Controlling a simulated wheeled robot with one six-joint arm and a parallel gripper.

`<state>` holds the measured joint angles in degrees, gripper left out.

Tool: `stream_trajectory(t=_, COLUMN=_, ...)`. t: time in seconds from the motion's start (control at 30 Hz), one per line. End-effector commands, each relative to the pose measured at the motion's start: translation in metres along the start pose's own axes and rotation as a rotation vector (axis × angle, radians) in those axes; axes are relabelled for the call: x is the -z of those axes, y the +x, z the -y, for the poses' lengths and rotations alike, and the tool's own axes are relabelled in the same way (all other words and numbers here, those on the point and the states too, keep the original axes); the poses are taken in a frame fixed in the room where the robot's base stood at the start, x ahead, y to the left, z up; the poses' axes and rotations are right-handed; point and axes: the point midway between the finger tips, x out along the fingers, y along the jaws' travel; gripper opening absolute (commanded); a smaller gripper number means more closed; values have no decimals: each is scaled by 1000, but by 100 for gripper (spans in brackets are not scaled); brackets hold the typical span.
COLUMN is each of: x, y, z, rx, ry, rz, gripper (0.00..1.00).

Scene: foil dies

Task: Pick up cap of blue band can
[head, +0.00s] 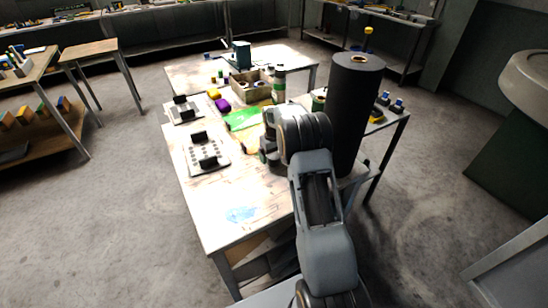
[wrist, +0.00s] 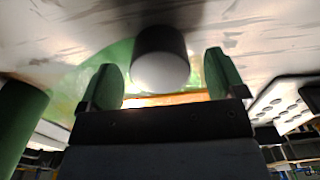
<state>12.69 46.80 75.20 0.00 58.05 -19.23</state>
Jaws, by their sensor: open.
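My gripper (wrist: 164,72) is open in the wrist view, with one green finger pad on each side. A short dark cylinder (wrist: 160,42) with a pale round end shows between and beyond the fingertips, apart from both pads. It may be a can or a cap; no blue band shows on it. In the head view my arm hides the gripper and this cylinder. I cannot make out a blue band can.
A tall black roll (head: 357,110) stands close right of my arm on the worktable (head: 205,205). Plates with black blocks (head: 206,155) lie left. Green foil (head: 240,119), a purple item (head: 222,105) and an open box (head: 250,92) lie behind. The table's front left is mostly clear.

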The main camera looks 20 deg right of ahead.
Motion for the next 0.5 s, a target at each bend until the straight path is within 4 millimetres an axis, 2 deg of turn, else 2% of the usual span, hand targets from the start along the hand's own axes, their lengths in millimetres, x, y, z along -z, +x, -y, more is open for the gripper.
stream_trajectory(t=0.13, x=0, y=10, z=0, rx=0, ry=0, rz=0, gripper=89)
stream_trajectory(t=0.37, x=0, y=12, z=0, rx=0, ry=0, rz=-1, gripper=89)
stream_trajectory(t=0.5, x=0, y=12, z=0, rx=0, ry=0, rz=-1, gripper=79)
